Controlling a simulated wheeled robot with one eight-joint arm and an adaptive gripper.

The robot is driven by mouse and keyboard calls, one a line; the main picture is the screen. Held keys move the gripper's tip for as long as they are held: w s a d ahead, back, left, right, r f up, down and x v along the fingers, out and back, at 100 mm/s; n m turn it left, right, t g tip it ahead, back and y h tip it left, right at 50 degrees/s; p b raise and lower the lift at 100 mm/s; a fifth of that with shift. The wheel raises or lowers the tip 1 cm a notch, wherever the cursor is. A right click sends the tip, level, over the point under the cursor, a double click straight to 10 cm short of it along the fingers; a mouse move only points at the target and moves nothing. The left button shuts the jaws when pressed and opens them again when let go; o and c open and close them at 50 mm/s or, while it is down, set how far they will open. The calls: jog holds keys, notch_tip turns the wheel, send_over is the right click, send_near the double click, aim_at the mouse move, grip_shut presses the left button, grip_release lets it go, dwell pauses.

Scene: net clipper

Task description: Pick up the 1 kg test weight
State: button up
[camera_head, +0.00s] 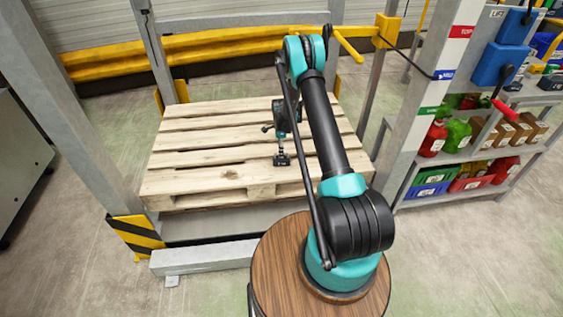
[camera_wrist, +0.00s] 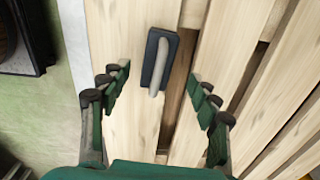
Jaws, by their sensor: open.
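The test weight (camera_wrist: 154,60) is a dark rectangular block with a light grey bar handle, lying on the wooden pallet (camera_wrist: 112,25). In the head view a small dark block (camera_head: 282,160) on the pallet's planks (camera_head: 215,177) appears to be this weight, just below my gripper (camera_head: 282,137). In the wrist view my gripper (camera_wrist: 158,88) is open and empty, with its green fingers to the left and right of the weight, apart from it. No weight marking is readable.
The pallet's planks have gaps between them. Grey uprights (camera_head: 75,115) flank the pallet, and a yellow rail (camera_head: 215,43) runs behind it. Shelves with bins (camera_head: 470,185) stand at right. A round wooden top (camera_head: 272,270) is in front. The planks around the weight are bare.

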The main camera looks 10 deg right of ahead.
jog(key=shift+s+d+f, duration=0.1)
jog(key=shift+f, duration=1.65)
jog(key=shift+s+d+f, duration=0.1)
jog(key=shift+f, duration=1.6)
grip_shut()
